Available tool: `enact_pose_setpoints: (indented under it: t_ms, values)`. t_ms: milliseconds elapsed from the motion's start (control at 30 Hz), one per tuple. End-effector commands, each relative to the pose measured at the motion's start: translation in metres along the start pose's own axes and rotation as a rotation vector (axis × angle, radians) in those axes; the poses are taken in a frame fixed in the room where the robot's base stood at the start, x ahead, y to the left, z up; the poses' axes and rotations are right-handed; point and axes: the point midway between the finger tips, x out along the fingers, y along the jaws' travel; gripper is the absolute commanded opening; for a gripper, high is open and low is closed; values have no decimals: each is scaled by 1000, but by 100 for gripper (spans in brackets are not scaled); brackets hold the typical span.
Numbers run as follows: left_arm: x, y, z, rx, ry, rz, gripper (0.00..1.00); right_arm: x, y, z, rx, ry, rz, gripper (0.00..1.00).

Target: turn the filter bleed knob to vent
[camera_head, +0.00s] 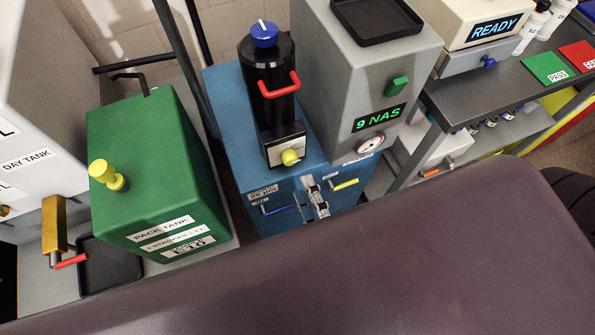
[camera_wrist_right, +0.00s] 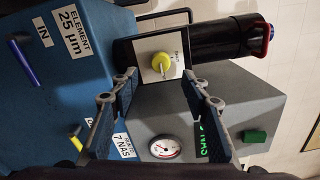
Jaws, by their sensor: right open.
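The black filter housing (camera_head: 268,85) stands upright on a blue cabinet (camera_head: 225,95). A round blue knob (camera_head: 264,34) with a white pointer line sits on its top. In the right wrist view the housing (camera_wrist_right: 225,42) lies sideways, with the blue knob (camera_wrist_right: 271,32) edge-on at its far end. A yellow knob (camera_head: 290,157) sits on a pale plate at the housing's foot; its small lettering is unreadable. My right gripper (camera_head: 315,197) is open and empty in front of the cabinet, apart from both knobs. The yellow knob (camera_wrist_right: 162,62) appears between its fingers. My left gripper is out of view.
A red handle (camera_head: 280,86) juts from the housing. A grey unit (camera_head: 335,80) reading 9 NAS stands close on the right. Blue (camera_head: 276,209) and yellow (camera_head: 345,184) levers stick out from the cabinet front. A green tank (camera_head: 150,170) stands to the left.

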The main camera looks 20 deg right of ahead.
Motion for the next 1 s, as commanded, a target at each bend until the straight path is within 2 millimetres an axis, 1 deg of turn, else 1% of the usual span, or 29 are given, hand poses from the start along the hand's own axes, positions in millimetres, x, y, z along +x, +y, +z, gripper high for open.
enact_pose_setpoints:
  t_ms: [33,100,200,300,867,967,1000]
  values:
    - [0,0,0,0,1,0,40,-11,1,0,-1,-1,3,43]
    - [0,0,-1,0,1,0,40,-22,1,0,0,-1,3,43]
    - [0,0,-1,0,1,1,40,-34,1,0,0,0,2,43]
    - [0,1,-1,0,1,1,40,-40,0,0,-1,0,0,43]
    - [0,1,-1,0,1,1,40,-42,0,0,0,0,-1,43]
    - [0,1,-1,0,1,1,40,-41,6,0,-22,-9,9,43]
    - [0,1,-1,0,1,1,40,-40,14,0,-52,-20,23,43]
